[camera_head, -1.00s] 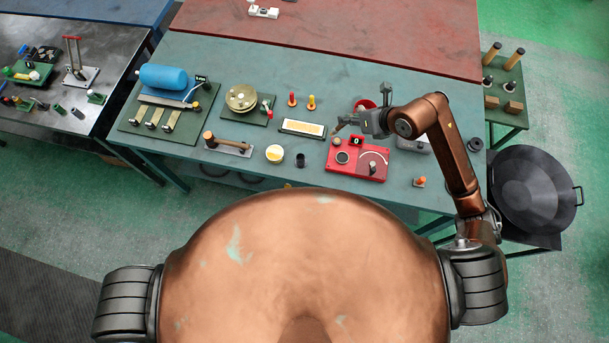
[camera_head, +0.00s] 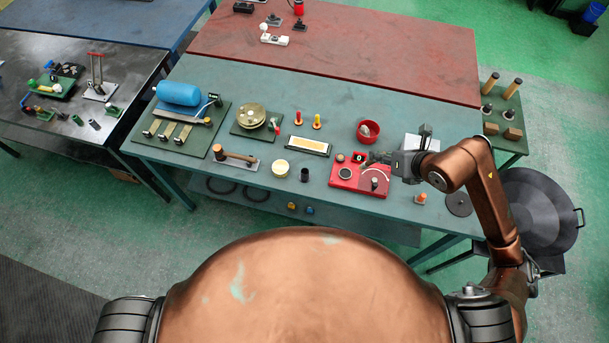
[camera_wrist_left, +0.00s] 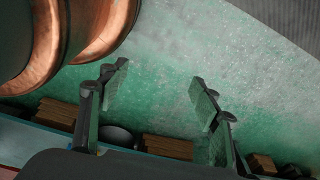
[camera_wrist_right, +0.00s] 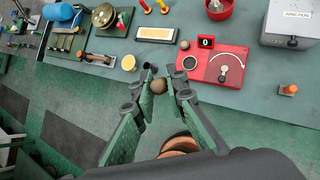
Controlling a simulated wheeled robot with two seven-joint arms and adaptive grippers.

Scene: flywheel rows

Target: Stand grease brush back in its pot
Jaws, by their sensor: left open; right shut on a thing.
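My right gripper (camera_head: 370,160) is over the red panel on the green table in the head view. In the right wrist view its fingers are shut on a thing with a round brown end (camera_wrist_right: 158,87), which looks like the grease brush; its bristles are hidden. A small dark upright cup (camera_head: 304,175), apparently the pot, stands on the table left of the red panel. In the right wrist view the cup (camera_wrist_right: 148,68) is partly hidden behind the fingertips. My left gripper (camera_wrist_left: 155,95) is open and empty above the floor in the left wrist view.
A yellow-topped tub (camera_head: 280,168) stands left of the cup. The red panel (camera_head: 345,184) with a dial is on its right. A red bowl (camera_head: 368,132), a framed plate (camera_head: 308,146) and a wooden-handled tool (camera_head: 237,158) are nearby. Bare table lies in front of the cup.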

